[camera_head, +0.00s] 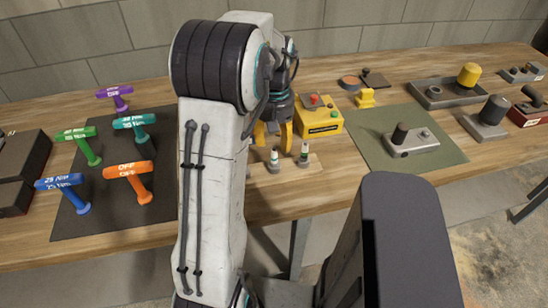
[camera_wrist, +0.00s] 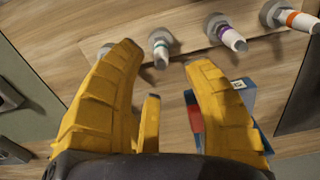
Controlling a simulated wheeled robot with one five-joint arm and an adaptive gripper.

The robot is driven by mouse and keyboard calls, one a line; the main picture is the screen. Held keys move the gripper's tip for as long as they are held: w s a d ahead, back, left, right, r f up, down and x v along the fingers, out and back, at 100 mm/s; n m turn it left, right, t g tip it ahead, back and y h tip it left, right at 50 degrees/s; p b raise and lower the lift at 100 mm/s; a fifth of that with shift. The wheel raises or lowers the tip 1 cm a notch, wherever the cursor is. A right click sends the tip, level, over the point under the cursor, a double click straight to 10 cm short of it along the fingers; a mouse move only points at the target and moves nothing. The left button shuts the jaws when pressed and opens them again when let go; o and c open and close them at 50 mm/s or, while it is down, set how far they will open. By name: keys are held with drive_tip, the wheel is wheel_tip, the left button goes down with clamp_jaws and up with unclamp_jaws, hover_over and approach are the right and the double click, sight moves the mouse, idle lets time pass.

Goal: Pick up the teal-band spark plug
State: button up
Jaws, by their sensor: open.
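The teal-band spark plug (camera_wrist: 161,47) has a white body and a hexagonal metal end. In the wrist view it lies just beyond the gap between my fingertips, with nothing in front of it. In the head view it stands upright on a wooden strip (camera_head: 318,167), as the plug with a white and teal top (camera_head: 274,157). My gripper (camera_head: 273,138) has yellow fingers and hangs open just above and behind it. In the wrist view my gripper (camera_wrist: 163,62) is open and empty.
Purple-band (camera_wrist: 230,36) and orange-band (camera_wrist: 292,18) plugs stand to its right in the wrist view; my arm hides them in the head view. A green-band plug (camera_head: 304,152) stands close by. A yellow box (camera_head: 320,118) stands behind.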

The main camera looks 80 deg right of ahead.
sight(274, 162)
drive_tip(key=shift+f+p, duration=0.45)
drive_tip(key=shift+f, duration=2.95)
drive_tip(key=shift+c, duration=0.4)
clamp_jaws()
